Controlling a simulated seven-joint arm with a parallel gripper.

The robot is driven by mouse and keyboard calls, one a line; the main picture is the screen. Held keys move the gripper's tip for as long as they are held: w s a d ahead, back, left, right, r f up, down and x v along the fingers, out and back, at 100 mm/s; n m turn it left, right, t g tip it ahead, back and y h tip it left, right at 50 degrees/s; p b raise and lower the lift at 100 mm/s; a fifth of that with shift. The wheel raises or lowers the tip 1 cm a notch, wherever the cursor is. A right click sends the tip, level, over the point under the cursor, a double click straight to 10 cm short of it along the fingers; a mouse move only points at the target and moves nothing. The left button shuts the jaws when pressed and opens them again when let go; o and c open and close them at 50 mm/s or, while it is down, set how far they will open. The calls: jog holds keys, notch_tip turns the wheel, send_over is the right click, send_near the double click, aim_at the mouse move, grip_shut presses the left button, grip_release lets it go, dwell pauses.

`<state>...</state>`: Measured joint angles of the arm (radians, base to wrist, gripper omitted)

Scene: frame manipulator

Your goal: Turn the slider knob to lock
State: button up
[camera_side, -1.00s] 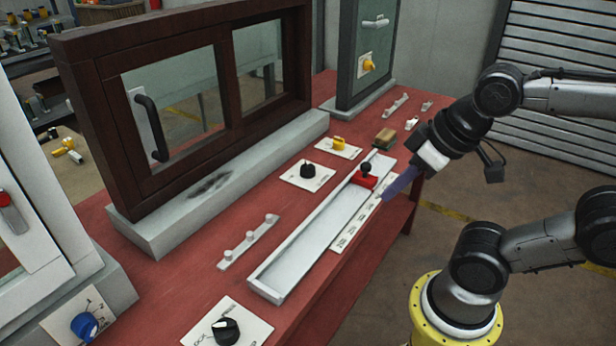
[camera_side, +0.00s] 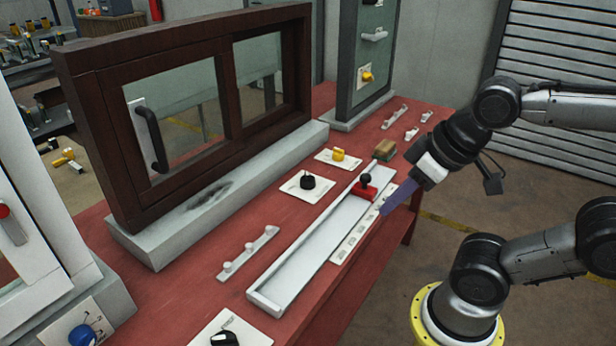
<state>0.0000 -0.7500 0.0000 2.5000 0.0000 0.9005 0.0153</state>
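Several knobs on plates show in the side view; I cannot tell which is the slider knob. A black knob (camera_side: 308,181) sits on a white plate in front of the dark-framed sliding window (camera_side: 185,110). Another black knob (camera_side: 225,339) is cut off at the bottom edge. A red slider with a black ball handle (camera_side: 365,187) stands in a long white rail (camera_side: 272,296), near its far end. My gripper (camera_side: 390,207) has purple fingers beside the rail's right side, near the red slider and apart from both black knobs. The view does not show its finger gap.
A yellow knob (camera_side: 338,154) and a small brown block (camera_side: 384,148) are farther back on the red table (camera_side: 175,296). A blue knob (camera_side: 83,336) is at lower left. A white strip with pegs (camera_side: 248,253) lies left of the rail. A grey door panel (camera_side: 372,60) stands behind.

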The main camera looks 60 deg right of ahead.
jog(key=shift+o, duration=1.2)
jog(key=shift+s+f+m, duration=0.15)
jog(key=shift+s+m, duration=0.05)
jog(key=shift+m, duration=0.1)
jog(key=o, duration=0.7)
jog(key=r+m, duration=0.1)
jog(key=r, duration=0.1)
jog(key=w+r+m, duration=0.1)
jog(key=r, duration=0.1)
jog(key=w+a+r+m, duration=0.1)
jog(key=r, duration=0.1)
jog(key=shift+m+y, duration=0.3)
jog(key=shift+o, duration=0.3)
jog(key=w+r+m+g, duration=0.1)
jog(key=w+r+m, duration=0.3)
jog(key=w+r, duration=0.1)
jog(key=shift+w+d+r+y, duration=0.3)
jog(key=shift+w+r, duration=0.1)
jog(key=shift+w, duration=0.25)
jog(key=m+g+y, duration=0.3)
jog(key=m, duration=0.8)
send_over(308, 180)
jog(key=w+d, duration=0.2)
notch_tip(308, 180, down, 11)
jog(key=s+d+f+m+g, duration=0.1)
jog(key=d+f, duration=0.5)
jog(key=f, duration=0.2)
jog(key=x, duration=1.3)
jog(key=shift+s+a, duration=0.2)
jog(key=shift+a, duration=0.25)
